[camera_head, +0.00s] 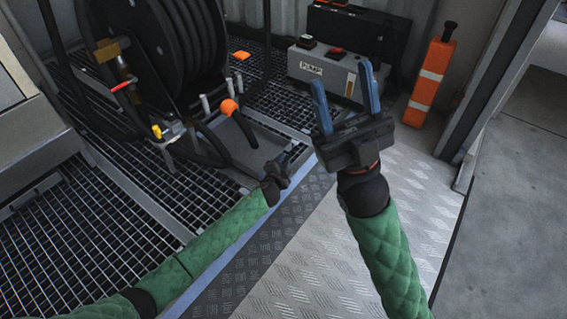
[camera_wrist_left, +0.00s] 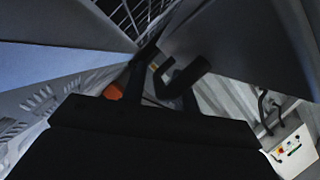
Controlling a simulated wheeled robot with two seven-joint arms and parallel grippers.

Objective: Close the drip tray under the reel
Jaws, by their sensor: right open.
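The hose reel (camera_head: 165,45) stands on the grating at the upper left of the head view. The grey drip tray (camera_head: 236,143) sits low at its front right, with part of it showing out from under the reel and hoses crossing over it. My left gripper (camera_head: 284,164) is low at the tray's front right corner; its fingers are too small and dark to tell their opening or any contact. In the left wrist view the dark gripper body covers the lower middle, with grey panels close around it. My right gripper (camera_head: 345,88) is open and empty, raised with fingers pointing up.
A grey pump box (camera_head: 325,70) with buttons stands at the back; it also shows in the left wrist view (camera_wrist_left: 292,151). An orange case (camera_head: 430,80) with white bands stands by the door post. An orange ball (camera_head: 229,107) is on a hose near the tray. The tread-plate floor (camera_head: 310,255) is clear.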

